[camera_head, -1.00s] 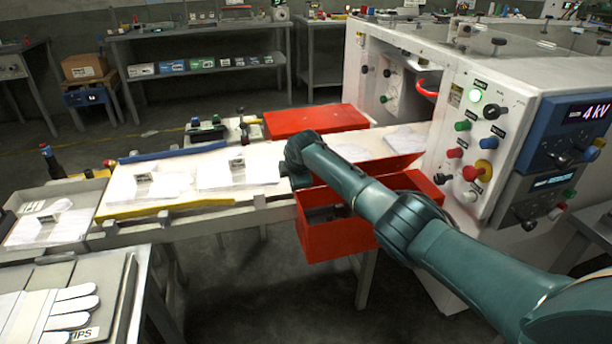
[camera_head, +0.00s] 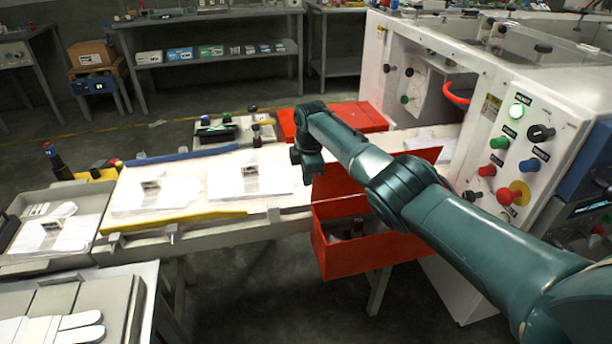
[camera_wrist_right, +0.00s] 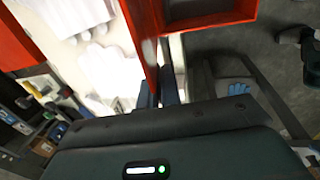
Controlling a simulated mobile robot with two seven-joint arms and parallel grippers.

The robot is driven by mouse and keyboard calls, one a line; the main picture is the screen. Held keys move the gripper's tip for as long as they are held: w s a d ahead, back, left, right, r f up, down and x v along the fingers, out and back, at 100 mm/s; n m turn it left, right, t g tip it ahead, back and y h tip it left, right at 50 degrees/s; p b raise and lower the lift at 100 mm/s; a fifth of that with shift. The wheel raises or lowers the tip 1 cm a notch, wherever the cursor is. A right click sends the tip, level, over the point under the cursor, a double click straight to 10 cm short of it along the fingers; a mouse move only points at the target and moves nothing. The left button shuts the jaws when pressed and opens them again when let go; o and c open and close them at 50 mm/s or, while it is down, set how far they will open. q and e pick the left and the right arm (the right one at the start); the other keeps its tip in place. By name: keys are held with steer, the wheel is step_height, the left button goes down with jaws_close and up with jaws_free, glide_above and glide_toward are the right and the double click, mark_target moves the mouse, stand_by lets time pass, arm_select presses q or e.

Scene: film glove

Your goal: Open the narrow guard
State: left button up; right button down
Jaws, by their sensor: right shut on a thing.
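The narrow guard is a red lid panel (camera_head: 336,184) on the near side of the conveyor, standing steeply above an open red box (camera_head: 352,246). My right gripper (camera_head: 309,174) is at the panel's upper left edge; its fingertips are largely hidden in the head view. In the right wrist view the dark fingers (camera_wrist_right: 160,88) are shut on the edge of the red panel (camera_wrist_right: 145,42), with the box (camera_wrist_right: 208,12) beyond it. My right forearm covers part of the panel and box. My left gripper is not in view.
White gloves (camera_head: 250,176) with small metal blocks lie on the conveyor. A second red cover (camera_head: 362,117) lies flat at its far side. The white machine (camera_head: 560,80) with its knob panel stands at the right. Open floor shows below the conveyor.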

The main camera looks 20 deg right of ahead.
steer(key=shift+w, duration=0.1)
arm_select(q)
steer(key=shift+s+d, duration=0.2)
arm_select(e)
steer(key=c, duration=1.6)
jaws_free()
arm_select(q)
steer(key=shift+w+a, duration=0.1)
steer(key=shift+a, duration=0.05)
arm_select(e)
steer(key=shift+r+p, duration=0.3)
steer(key=shift+r, duration=0.25)
arm_select(q)
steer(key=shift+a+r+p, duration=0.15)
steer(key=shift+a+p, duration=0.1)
steer(key=shift+p, duration=0.25)
arm_select(e)
step_height(320, 180, up, 12)
steer(key=s, duration=0.2)
steer(key=shift+s+a, duration=0.15)
steer(key=shift+s, duration=0.1)
steer(key=shift+f, duration=0.15)
